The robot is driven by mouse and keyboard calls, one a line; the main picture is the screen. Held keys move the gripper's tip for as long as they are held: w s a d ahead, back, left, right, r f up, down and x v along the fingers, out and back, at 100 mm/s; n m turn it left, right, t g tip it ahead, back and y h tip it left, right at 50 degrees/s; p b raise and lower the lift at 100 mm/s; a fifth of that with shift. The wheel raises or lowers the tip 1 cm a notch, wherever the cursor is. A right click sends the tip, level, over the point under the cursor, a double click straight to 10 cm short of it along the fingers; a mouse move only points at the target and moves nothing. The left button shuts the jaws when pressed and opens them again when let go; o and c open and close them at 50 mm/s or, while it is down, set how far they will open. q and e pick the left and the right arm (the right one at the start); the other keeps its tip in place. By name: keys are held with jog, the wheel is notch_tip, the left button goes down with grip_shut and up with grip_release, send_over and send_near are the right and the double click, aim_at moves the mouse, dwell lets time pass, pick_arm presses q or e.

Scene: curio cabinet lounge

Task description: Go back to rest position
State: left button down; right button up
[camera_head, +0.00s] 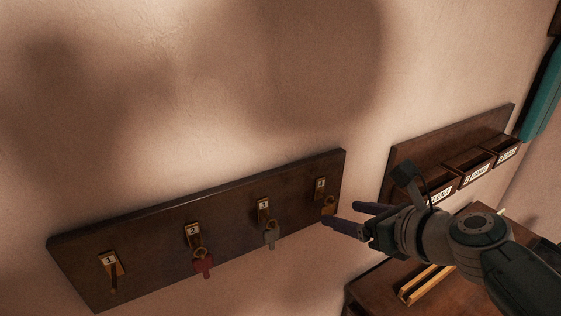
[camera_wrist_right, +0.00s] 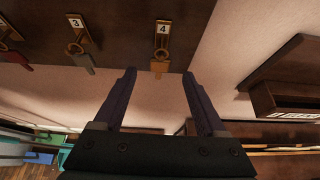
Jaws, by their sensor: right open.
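My right gripper (camera_head: 340,217) is open and empty beside the right end of the dark wooden key rack (camera_head: 150,245). In the right wrist view its two fingers (camera_wrist_right: 160,85) are spread, with hook 4 and its brass-coloured key (camera_wrist_right: 160,66) beyond the gap between them. That key (camera_head: 328,207) hangs from hook 4 (camera_head: 320,187). A grey key (camera_head: 270,237) hangs from hook 3 and a red key (camera_head: 203,264) from hook 2. Hook 1 (camera_head: 110,264) shows no key. My left gripper is not in view.
At right, a wooden wall board (camera_head: 440,143) carries small labelled boxes (camera_head: 468,165). A wooden surface below holds a yellow bar-like item (camera_head: 427,284). A teal object (camera_head: 543,95) stands at the far right. The wall above the rack is clear.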

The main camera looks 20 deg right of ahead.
jog(key=s+a+r+m+g, duration=0.25)
jog(key=s+m, duration=0.55)
jog(key=m, duration=0.4)
jog(key=s+a+r+m+g, duration=0.2)
jog(key=s+a+m+g, duration=0.15)
jog(key=s+m, duration=0.6)
jog(key=s+a+r+m+g, duration=0.3)
jog(key=s+m, duration=0.4)
jog(key=m, duration=0.6)
notch_tip(320, 180, up, 15)
jog(key=a+p, duration=0.1)
jog(key=p, duration=1.5)
jog(key=shift+w+h+p, duration=0.3)
jog(key=shift+w, duration=0.05)
